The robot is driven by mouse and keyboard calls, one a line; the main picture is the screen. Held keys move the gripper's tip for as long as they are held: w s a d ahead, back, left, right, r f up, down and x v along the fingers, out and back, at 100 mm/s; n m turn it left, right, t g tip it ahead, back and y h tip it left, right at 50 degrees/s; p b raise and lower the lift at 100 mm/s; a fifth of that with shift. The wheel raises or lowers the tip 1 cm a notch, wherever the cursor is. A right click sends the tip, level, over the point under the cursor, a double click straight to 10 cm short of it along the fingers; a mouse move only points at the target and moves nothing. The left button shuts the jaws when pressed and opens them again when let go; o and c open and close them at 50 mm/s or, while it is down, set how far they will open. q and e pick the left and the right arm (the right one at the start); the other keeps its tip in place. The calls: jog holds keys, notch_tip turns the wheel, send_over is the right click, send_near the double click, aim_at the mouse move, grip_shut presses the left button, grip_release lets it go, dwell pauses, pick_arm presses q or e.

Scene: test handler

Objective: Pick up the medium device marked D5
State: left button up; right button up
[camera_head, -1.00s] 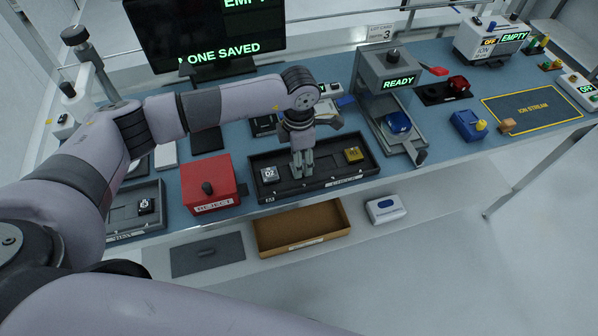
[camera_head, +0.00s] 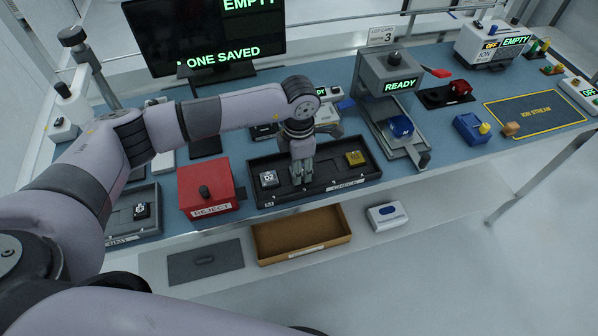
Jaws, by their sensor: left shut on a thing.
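My left gripper (camera_head: 302,176) points down into the middle of the long black tray (camera_head: 325,190). It is shut on a small device between its fingers; the fingers hide the device, and I cannot read its marking. A grey device marked D2 (camera_head: 269,179) sits in the tray to the left of the gripper. A gold device (camera_head: 355,158) sits to the right; its marking is too small to read. My right gripper is not in view.
A red REJECT box (camera_head: 208,187) stands close left of the tray. The READY station (camera_head: 392,80) holding a blue part (camera_head: 401,126) stands to the right. A brown open bin (camera_head: 302,233) lies in front, lower down. A dark monitor (camera_head: 205,35) stands behind.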

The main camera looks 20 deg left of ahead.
pick_arm(q)
jog(key=shift+c, duration=0.6)
jog(key=shift+r+p, duration=1.25)
jog(key=shift+r, duration=1.3)
